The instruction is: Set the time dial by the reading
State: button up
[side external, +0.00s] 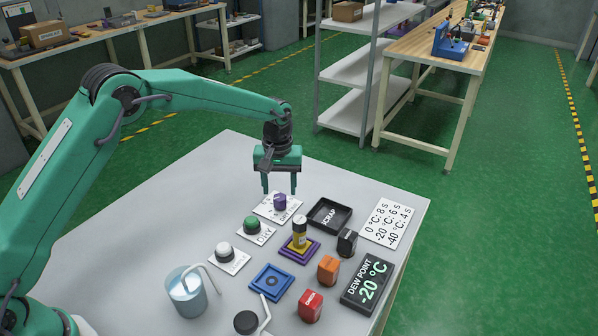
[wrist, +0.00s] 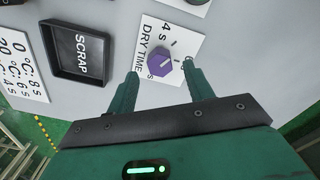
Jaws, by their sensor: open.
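The time dial is a purple knob (side external: 280,201) on a white plate marked DRY TIME; it also shows in the wrist view (wrist: 160,64). A "4 s" mark and short ticks show on the plate; which tick the knob points at is unclear. My gripper (side external: 279,191) is open and points down just above the dial. In the wrist view its fingers (wrist: 160,74) are on either side of the knob, apart from it. The dark dew point display (side external: 365,282) reads -20 °C. The white chart card (side external: 388,222) lists 0 °C: 8 s, -20 °C: 6 s, -40 °C: 4 s.
A black SCRAP tray (side external: 347,210) is right of the dial. A green button (side external: 252,224) marked DRY and a white button (side external: 223,250) stand nearer.

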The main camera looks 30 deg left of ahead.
aim_at(280, 201)
jog(key=shift+f, duration=1.35)
jog(key=c, duration=1)
